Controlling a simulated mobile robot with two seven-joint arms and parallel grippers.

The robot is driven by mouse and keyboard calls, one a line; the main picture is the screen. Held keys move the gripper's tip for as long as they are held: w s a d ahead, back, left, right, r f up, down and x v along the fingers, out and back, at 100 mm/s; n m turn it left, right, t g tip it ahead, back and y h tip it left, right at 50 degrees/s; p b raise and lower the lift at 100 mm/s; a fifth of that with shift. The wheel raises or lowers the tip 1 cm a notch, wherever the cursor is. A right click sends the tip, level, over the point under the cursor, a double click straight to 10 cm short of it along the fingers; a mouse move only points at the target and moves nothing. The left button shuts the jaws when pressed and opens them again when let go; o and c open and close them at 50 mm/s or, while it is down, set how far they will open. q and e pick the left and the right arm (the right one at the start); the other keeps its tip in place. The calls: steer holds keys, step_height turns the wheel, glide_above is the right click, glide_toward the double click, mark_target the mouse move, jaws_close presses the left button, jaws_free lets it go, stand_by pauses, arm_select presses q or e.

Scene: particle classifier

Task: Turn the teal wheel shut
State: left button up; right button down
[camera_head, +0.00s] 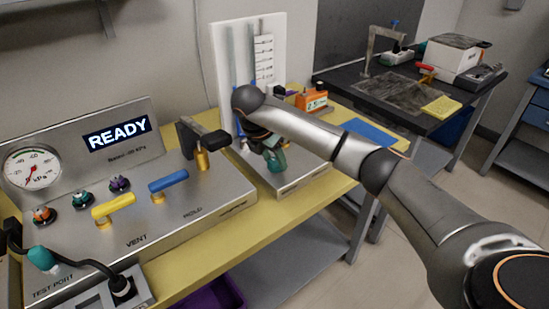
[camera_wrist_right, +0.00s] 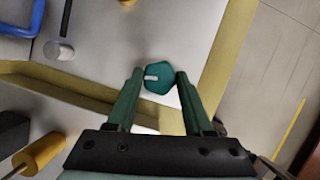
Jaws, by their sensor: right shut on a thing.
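The teal wheel (camera_wrist_right: 158,80) is a small faceted knob with a pale mark on its face. In the right wrist view it sits between the two green fingertips of my right gripper (camera_wrist_right: 160,76), which is shut on it. In the head view my right gripper (camera_head: 268,147) reaches down over the base of the white panel stand, and the teal wheel (camera_head: 276,162) shows partly below it. The rest of the wheel is hidden by the gripper and wrist. My left gripper is not in view.
A metal console (camera_head: 150,222) with a READY display, a gauge, and yellow and blue levers stands left of my right gripper. A black-handled brass valve (camera_head: 202,158) stands close beside it. The white panel (camera_head: 262,60) rises behind. An orange box (camera_head: 312,100) is to the right.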

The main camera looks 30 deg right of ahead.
steer(key=shift+w+r+m+g, duration=0.1)
steer(key=shift+m+g, duration=0.2)
steer(key=shift+m, duration=0.5)
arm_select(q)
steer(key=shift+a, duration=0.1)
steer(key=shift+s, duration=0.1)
arm_select(e)
steer(key=shift+c, duration=1.4)
jaws_free()
arm_select(q)
steer(key=p, duration=0.1)
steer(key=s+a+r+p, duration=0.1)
steer(key=p, duration=0.1)
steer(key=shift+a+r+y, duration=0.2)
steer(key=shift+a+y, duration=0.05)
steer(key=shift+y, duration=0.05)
arm_select(e)
steer(key=v, duration=1.2)
steer(key=shift+a+r, duration=0.15)
steer(key=shift+a, duration=0.1)
